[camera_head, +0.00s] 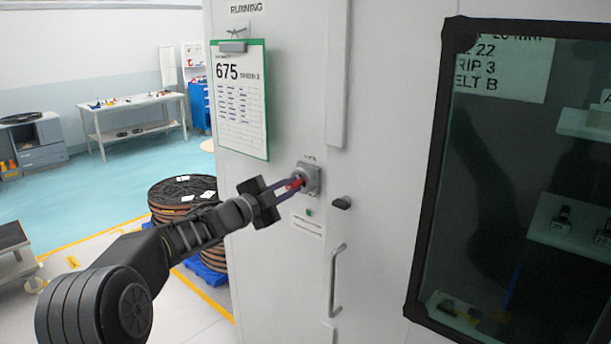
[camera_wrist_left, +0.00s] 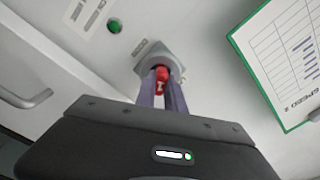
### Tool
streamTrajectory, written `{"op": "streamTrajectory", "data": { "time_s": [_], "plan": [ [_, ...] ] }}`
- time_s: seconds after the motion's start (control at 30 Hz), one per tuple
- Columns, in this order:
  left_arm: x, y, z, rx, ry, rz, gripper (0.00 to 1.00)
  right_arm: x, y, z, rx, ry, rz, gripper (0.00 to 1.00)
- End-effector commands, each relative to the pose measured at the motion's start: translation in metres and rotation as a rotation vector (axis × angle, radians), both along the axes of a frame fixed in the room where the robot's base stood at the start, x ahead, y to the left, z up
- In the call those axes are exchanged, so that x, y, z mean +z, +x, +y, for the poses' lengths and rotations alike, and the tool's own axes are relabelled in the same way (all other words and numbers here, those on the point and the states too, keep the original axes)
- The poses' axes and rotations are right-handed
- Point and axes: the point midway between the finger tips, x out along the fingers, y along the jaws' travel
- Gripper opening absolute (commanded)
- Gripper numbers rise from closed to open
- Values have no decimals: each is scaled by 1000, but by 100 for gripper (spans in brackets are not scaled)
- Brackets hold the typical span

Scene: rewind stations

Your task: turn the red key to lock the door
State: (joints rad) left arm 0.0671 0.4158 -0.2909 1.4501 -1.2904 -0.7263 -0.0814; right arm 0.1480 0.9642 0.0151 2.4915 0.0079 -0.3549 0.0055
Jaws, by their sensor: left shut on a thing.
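The red key (camera_head: 295,184) sits in a grey lock housing (camera_head: 312,178) on the white cabinet front. My left gripper (camera_head: 292,186) reaches in from the left and is shut on the red key. In the left wrist view, the red key (camera_wrist_left: 161,80) shows between the two fingers of my left gripper (camera_wrist_left: 161,90), at the housing (camera_wrist_left: 158,60). The fingers hide part of the key, and its exact turn angle is hard to tell. The cabinet door (camera_head: 385,150) looks closed. My right gripper is not in view.
A dark latch knob (camera_head: 341,203) and a vertical handle (camera_head: 337,280) are right of the lock. A green-edged clipboard (camera_head: 240,140) hangs above left. A green button (camera_head: 309,212) is below the lock.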

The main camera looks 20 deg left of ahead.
Motion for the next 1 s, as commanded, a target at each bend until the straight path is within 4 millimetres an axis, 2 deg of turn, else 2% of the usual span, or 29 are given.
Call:
{"op": "streamTrajectory", "data": {
  "time_s": [0.37, 0.47, 0.73, 0.83, 1.0],
  "plan": [
    [-3, 0, -1, -2, -41, 21, 0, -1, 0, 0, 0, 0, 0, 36],
    [-3, 0, -1, -1, -114, 51, 0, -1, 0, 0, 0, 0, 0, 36],
    [-3, 0, -1, -1, -486, 199, 0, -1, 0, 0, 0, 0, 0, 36],
    [-2, 0, -2, -1, -552, 225, 0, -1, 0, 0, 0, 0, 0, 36],
    [-2, 0, -2, -2, -562, 229, 0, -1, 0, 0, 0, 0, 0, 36]
  ]
}}
